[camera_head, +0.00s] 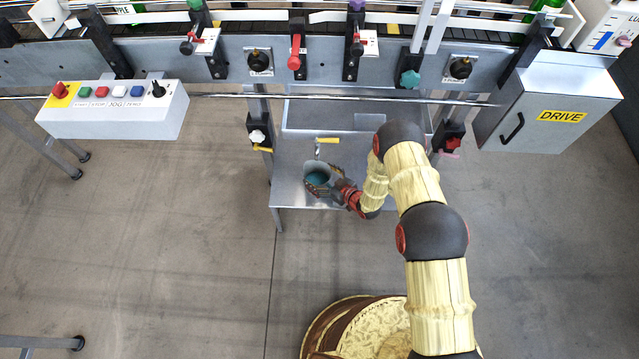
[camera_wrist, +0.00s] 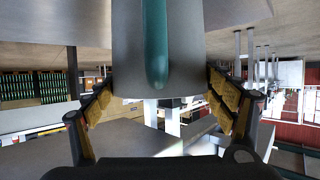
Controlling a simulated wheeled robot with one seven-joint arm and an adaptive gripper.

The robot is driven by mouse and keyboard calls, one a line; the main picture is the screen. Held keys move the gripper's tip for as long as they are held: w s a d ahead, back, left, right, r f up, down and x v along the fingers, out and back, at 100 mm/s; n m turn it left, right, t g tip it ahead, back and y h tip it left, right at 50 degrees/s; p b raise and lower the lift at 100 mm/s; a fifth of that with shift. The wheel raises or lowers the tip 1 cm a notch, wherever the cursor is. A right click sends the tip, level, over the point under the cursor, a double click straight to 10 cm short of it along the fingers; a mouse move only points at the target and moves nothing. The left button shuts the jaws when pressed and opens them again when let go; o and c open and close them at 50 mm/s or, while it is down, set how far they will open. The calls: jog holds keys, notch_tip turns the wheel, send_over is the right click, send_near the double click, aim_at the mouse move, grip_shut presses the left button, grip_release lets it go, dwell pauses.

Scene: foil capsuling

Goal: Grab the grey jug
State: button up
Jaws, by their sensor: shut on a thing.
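The grey jug (camera_head: 311,168) is at the left part of the metal shelf (camera_head: 288,193), below a tap with a yellow lever (camera_head: 327,141). The yellow-padded fingers of my gripper (camera_wrist: 161,100) lie on either side. I cannot tell whether the jug touches the shelf.
The conveyor frame with knobs and levers (camera_head: 295,62) runs above the shelf. A button box (camera_head: 112,108) stands out at left and the DRIVE cabinet (camera_head: 548,105) at right. A steel rail (camera_head: 225,96) crosses before the frame. The floor in front is mostly clear.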

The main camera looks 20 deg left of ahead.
jog(key=c, duration=0.9)
